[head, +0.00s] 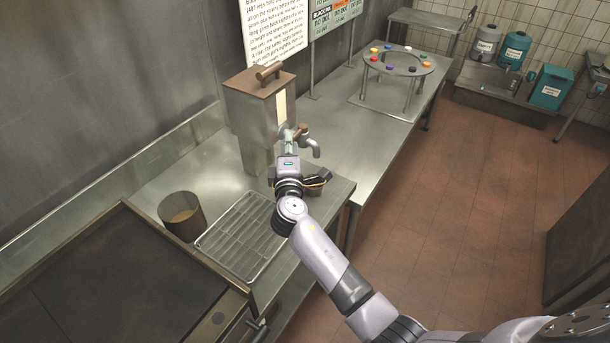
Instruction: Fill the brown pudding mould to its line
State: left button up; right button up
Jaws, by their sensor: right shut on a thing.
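A tall metal dispenser (258,112) with a brown lid stands on the steel counter. Its tap (313,150) sticks out to the right, with a brown lever (303,130) on top. My right gripper (287,136) is at the tap and appears shut on the lever; its fingertips are hard to make out. A small brown thing (316,191), possibly the pudding mould, shows below the spout, mostly hidden behind my gripper. No fill line can be made out. My left gripper is out of view.
A wire rack (242,236) lies beside the pot, next to a dark griddle (110,290). A ring stand (398,62) with coloured knobs is on the farther table. Containers (514,48) stand at the back right.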

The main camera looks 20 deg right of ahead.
jog(key=shift+s+d+p, duration=0.3)
jog(key=shift+s+d, duration=0.65)
jog(key=shift+d, duration=0.15)
jog(key=shift+d+f, duration=0.1)
jog(key=d, duration=0.1)
jog(key=s+d, duration=0.1)
jog(key=d, duration=0.1)
jog(key=shift+d, duration=0.15)
